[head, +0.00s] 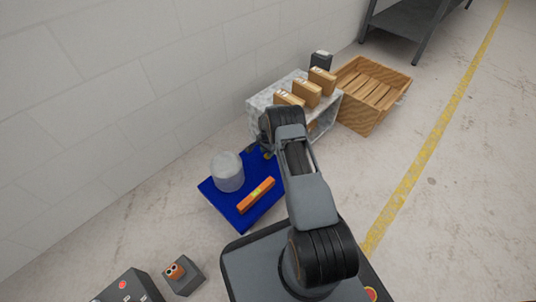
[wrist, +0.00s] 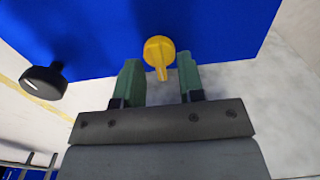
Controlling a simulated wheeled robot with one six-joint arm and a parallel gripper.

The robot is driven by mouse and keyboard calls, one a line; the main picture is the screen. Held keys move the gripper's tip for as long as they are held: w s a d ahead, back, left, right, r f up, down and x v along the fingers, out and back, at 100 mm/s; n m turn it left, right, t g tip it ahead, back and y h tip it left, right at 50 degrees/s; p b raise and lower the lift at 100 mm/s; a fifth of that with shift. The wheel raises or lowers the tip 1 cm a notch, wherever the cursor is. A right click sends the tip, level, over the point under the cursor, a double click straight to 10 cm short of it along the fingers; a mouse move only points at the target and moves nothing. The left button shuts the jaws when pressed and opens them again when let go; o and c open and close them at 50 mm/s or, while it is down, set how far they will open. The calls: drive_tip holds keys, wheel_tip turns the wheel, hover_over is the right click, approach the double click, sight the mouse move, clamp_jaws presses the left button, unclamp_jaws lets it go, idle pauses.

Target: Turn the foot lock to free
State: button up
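A yellow knob with a short lever (wrist: 159,54) shows against a blue surface in the wrist view; it looks like the foot lock. My gripper (wrist: 160,68) is open, with one green finger on each side of the lever. I cannot tell whether the fingers touch it. A black round knob or foot (wrist: 44,80) stands to the left. In the head view my gripper (head: 268,151) is at the far corner of the blue plate (head: 219,203), largely hidden by my arm; the lock is not visible there.
Behind are a stone-grey block (head: 257,104) carrying several brown blocks (head: 307,94) and a wooden crate (head: 371,88). A dark control box (head: 130,287) is at lower left. Open floor lies right.

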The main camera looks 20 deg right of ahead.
drive_tip(key=shift+f, duration=0.4)
drive_tip(key=shift+d, duration=0.1)
clamp_jaws()
